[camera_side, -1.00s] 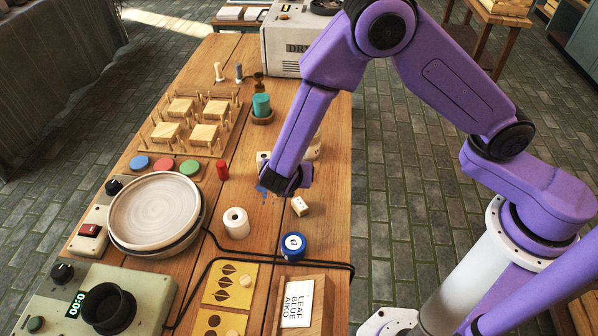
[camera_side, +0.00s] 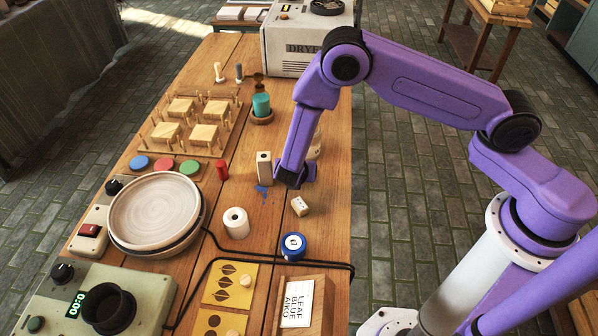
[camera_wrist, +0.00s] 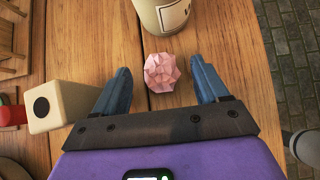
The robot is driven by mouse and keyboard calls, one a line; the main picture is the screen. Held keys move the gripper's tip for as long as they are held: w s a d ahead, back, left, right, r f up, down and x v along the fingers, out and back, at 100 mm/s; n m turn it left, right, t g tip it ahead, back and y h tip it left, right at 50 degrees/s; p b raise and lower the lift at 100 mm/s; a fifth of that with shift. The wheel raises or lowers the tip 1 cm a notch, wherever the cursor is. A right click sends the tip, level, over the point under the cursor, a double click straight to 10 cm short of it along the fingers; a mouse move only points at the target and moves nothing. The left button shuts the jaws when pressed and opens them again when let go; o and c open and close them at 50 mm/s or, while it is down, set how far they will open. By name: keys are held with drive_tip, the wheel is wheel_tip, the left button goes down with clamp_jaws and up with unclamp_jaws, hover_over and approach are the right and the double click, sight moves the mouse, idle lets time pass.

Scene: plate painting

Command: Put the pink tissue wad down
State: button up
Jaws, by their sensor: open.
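The pink tissue wad (camera_wrist: 162,72) is a small crumpled ball in the wrist view. It appears to lie on the wooden table (camera_wrist: 100,30), between and slightly beyond my gripper's fingertips. My gripper (camera_wrist: 163,78) is open, its two blue fingers spread on either side of the wad with a gap showing on both sides. In the side view my gripper (camera_side: 293,183) is low over the table, and the wad is hidden there behind the arm.
A wooden block with a dark hole (camera_side: 264,168) stands left of my gripper. A cream jar (camera_wrist: 163,12) stands just beyond the wad.

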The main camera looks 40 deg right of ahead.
drive_tip(key=shift+x, duration=1.4)
drive_tip(key=c, duration=1.1)
drive_tip(key=shift+r, duration=0.15)
drive_tip(key=shift+c, duration=0.6)
